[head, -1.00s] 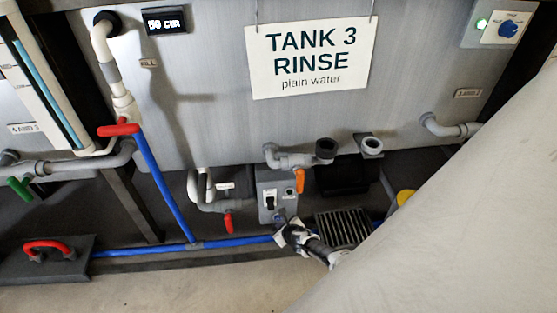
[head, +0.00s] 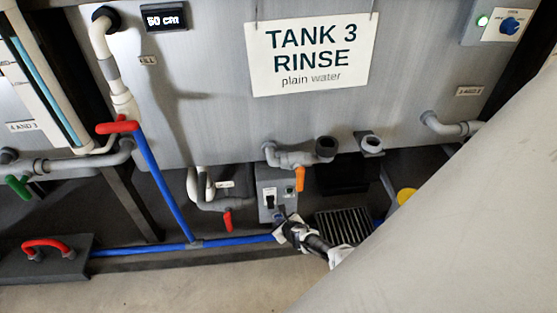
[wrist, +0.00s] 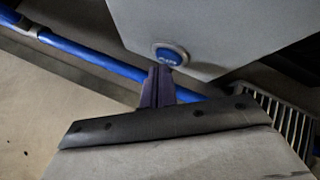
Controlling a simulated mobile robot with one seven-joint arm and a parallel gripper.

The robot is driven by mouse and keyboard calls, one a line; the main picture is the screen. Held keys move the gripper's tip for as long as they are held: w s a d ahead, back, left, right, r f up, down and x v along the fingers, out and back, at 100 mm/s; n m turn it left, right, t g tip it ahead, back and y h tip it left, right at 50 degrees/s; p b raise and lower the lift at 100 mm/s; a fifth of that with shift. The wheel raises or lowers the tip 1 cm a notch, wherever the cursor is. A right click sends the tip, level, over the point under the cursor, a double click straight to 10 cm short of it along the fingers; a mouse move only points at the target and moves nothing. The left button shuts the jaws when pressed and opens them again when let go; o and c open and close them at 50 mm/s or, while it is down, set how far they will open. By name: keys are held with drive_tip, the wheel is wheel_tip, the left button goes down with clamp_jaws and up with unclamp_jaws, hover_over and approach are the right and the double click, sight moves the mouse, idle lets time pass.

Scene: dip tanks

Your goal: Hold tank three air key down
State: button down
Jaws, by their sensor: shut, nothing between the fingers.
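A grey control box (head: 265,183) stands below the TANK 3 RINSE sign (head: 309,54). In the wrist view, a round blue key (wrist: 170,56) with small, unclear white lettering is on the face of the box (wrist: 210,30). My gripper (wrist: 161,71) is shut and empty. Its fingertips overlap the lower edge of the key in the picture; I cannot tell whether they touch or press it. In the head view, my gripper (head: 281,222) is at the lower part of the box and largely hides the key.
A blue pipe (head: 150,250) runs low beside the box. An orange valve handle (head: 300,179) and a red one (head: 228,221) are close by. A dark grate (head: 343,227) lies right of my gripper. Bare floor (head: 200,285) is in front.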

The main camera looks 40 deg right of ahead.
drive_tip(key=shift+w+d+b, duration=0.25)
drive_tip(key=shift+w+b, duration=0.05)
drive_tip(key=shift+w, duration=0.05)
idle(1.6)
idle(0.4)
drive_tip(key=shift+s+a+p, duration=0.3)
drive_tip(key=shift+s+a, duration=0.15)
drive_tip(key=shift+s, duration=0.3)
drive_tip(key=shift+s+a+p, duration=0.35)
drive_tip(key=shift+s+a, duration=0.1)
drive_tip(key=shift+s, duration=0.25)
drive_tip(key=shift+s+a+p, duration=0.35)
drive_tip(key=shift+s+a, duration=0.05)
drive_tip(key=shift+s, duration=0.35)
drive_tip(key=shift+s+a+p, duration=0.35)
drive_tip(key=shift+s+a, duration=0.1)
drive_tip(key=shift+s, duration=0.25)
